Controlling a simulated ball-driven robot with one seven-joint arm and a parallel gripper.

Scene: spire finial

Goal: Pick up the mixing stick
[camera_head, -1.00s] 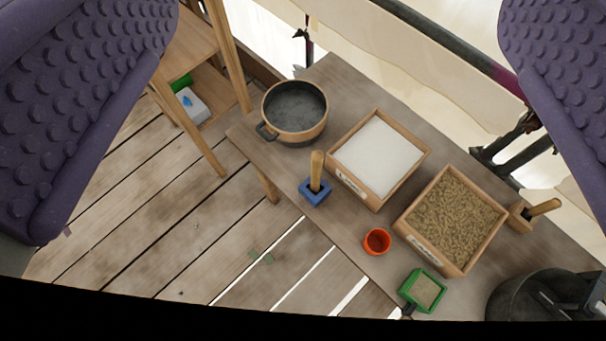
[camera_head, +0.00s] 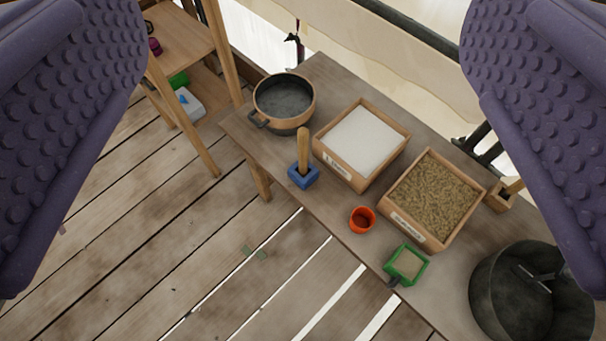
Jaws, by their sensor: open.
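A wooden stick (camera_head: 303,145) stands upright in a blue square holder (camera_head: 304,178) near the front edge of the wooden table (camera_head: 335,213). A second, shorter wooden handle (camera_head: 514,186) leans from a wooden block (camera_head: 498,199) at the right; I cannot tell for certain which is the mixing stick. My gripper (camera_head: 303,200) is open, with one purple studded finger at each side of the picture. Nothing is between the fingers close up; the table stands well beyond them. The stick in the blue holder lies between them in the picture.
On the table are a dark pot (camera_head: 284,124), a tray of white powder (camera_head: 321,150), a tray of brown grains (camera_head: 391,209), an orange cup (camera_head: 362,221), a green scoop (camera_head: 390,265) and a black bucket (camera_head: 482,306).

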